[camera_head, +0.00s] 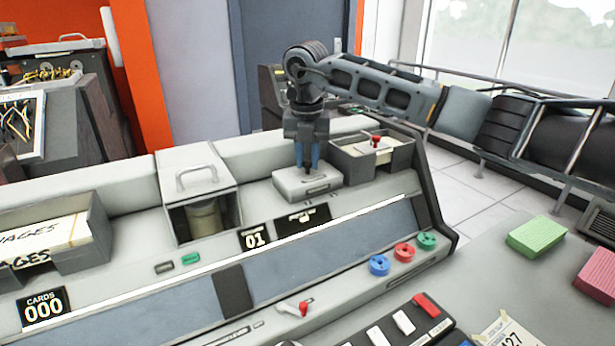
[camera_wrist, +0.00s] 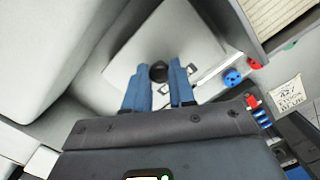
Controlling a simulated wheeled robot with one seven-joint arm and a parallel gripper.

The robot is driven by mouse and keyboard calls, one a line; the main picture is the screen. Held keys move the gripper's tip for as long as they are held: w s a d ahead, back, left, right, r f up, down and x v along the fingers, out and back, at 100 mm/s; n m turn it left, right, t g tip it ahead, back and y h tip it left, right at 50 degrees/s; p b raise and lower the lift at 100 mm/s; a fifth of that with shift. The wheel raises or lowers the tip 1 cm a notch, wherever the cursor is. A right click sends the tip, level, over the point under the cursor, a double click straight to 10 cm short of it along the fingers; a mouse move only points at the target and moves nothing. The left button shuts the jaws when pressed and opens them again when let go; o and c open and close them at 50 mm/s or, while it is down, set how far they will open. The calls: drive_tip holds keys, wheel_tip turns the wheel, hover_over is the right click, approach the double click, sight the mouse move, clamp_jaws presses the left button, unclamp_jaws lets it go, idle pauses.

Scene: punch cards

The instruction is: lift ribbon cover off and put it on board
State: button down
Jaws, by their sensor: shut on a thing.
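The ribbon cover (camera_head: 298,187) appears to be the pale grey, low box on the machine's top, between the handled housing and the right tray. My gripper (camera_head: 307,166) points straight down over it, with its blue fingers at the cover's top. In the wrist view, my gripper (camera_wrist: 158,82) is shut on a small dark knob (camera_wrist: 158,71) on the pale cover (camera_wrist: 180,35). I cannot tell whether the cover's underside touches the machine. What lies under the cover is hidden. I cannot tell for certain which surface is the board.
A handled housing (camera_head: 195,165) stands left of the cover. An open tray (camera_head: 345,168) with a red-topped piece is close on its right. Blue (camera_head: 379,265), red (camera_head: 405,252) and green (camera_head: 427,240) discs lie in front. A green block (camera_head: 536,236) lies on the grey surface at right.

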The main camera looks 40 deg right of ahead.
drive_tip(key=shift+r, duration=0.1)
idle(0.3)
wheel_tip(320, 180, up, 10)
wheel_tip(320, 180, up, 4)
drive_tip(key=p, duration=0.2)
hover_over(308, 162)
drive_tip(key=shift+w, duration=0.1)
idle(0.7)
idle(0.5)
